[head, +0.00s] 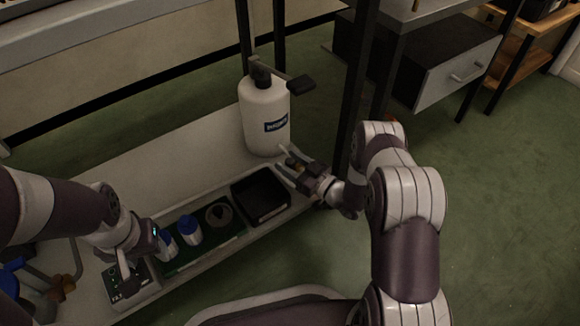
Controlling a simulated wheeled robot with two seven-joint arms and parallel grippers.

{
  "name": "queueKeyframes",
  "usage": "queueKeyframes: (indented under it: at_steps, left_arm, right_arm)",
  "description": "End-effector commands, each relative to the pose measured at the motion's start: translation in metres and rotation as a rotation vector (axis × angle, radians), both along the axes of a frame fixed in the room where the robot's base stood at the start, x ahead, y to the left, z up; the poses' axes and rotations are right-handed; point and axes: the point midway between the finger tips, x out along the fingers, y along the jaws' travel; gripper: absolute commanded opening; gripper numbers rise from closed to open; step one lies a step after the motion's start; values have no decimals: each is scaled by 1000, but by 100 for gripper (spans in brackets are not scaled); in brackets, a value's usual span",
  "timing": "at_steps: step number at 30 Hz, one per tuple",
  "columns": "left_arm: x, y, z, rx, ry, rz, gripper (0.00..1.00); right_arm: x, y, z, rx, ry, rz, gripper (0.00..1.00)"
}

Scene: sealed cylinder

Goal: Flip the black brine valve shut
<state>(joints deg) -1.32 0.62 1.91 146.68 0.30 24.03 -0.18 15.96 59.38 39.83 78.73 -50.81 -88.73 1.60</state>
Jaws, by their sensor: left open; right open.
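A white cylinder (264,115) with a dark label stands upright on the shelf, in the middle of the head view. On its top sits a black valve (262,76). A lever runs from the valve to the right and ends in a black paddle (301,84). My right gripper (283,161) is open beside the cylinder's lower right, well below the valve; I cannot tell whether it touches the cylinder. My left gripper (126,268) is at the shelf's lower left, far from the cylinder, above a small panel box.
A black tray (262,196) lies in front of the cylinder. Blue-capped bottles (189,231) and a round grey piece (218,213) stand on a dark green mat. The panel box (128,288) is at lower left. Dark posts (358,90) rise right of the cylinder. The shelf left of it is clear.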

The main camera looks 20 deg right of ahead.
Motion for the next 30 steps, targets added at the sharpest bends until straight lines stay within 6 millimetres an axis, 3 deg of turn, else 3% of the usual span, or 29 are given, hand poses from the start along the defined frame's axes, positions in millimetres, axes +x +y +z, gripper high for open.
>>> queueKeyframes:
  at_steps: [9, 12, 14, 20, 24, 30]
  left_arm:
    - [0, 0, -1, 0, 0, 0, 54]
    - [0, 0, -1, 0, 0, 0, 54]
    - [0, 0, -1, 0, 0, 0, 54]
    - [0, 0, 8, 0, 0, 0, 54]
    - [0, 0, 25, 0, -1, 0, 54]
    - [0, 0, 32, 0, 0, 0, 54]
  right_arm:
    - [3, 2, 1, 1, 1, 0, 52]
    - [3, 2, 1, 0, 0, 0, 19]
    - [3, 2, 1, -1, 1, 0, 3]
    - [5, 5, 5, 2, 1, -42, 3]
    - [10, 12, 6, 1, 3, -186, 3]
    - [17, 16, 3, -1, 0, -360, 3]
